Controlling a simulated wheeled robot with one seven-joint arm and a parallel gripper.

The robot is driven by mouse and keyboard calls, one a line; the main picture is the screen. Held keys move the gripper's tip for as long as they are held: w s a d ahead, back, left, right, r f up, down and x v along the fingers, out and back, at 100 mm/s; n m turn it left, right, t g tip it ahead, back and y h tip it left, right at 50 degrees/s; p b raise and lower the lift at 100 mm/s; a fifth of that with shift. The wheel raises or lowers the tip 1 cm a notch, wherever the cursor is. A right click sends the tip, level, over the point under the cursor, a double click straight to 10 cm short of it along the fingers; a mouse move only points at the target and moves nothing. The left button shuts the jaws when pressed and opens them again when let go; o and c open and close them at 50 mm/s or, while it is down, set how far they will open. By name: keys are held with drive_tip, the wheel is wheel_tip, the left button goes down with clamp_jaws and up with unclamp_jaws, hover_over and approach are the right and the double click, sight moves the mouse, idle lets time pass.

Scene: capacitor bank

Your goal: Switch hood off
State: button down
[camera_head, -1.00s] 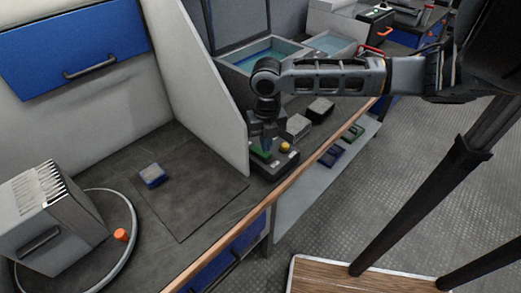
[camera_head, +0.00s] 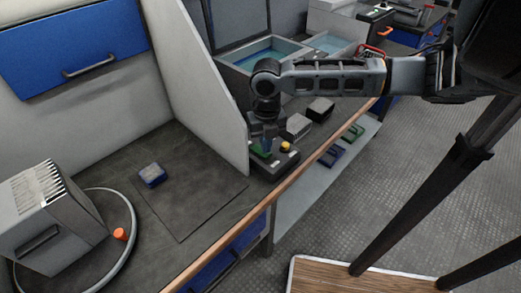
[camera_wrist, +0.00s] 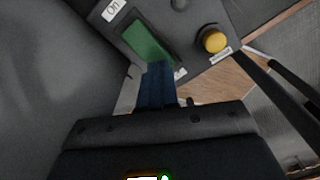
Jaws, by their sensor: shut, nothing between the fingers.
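The dark control box (camera_head: 272,168) stands on the bench just right of the grey partition. It carries a long green rocker switch (camera_wrist: 149,43) with a white "On" label (camera_wrist: 114,10) beside its far end. A round yellow button (camera_wrist: 214,40) sits to the right of the switch. My gripper (camera_wrist: 157,72) is shut and empty, with blue fingers over the near end of the green switch. In the head view my gripper (camera_head: 266,144) points down onto the box. I cannot tell whether the fingertips touch the switch. The fingers hide the switch's near end.
The grey partition (camera_head: 208,90) rises close to the left of the box. Grey blocks (camera_head: 299,125) stand behind it. A blue-and-white block (camera_head: 152,173) lies on a dark mat, near a finned grey unit (camera_head: 45,215) and an orange knob (camera_head: 119,234).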

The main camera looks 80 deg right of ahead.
drive_tip(key=shift+f+b, duration=0.5)
drive_tip(key=shift+f, duration=0.3)
drive_tip(key=shift+r, duration=0.15)
drive_tip(key=shift+r+p, duration=2.8)
drive_tip(key=shift+r, duration=0.65)
drive_tip(key=shift+f, duration=0.1)
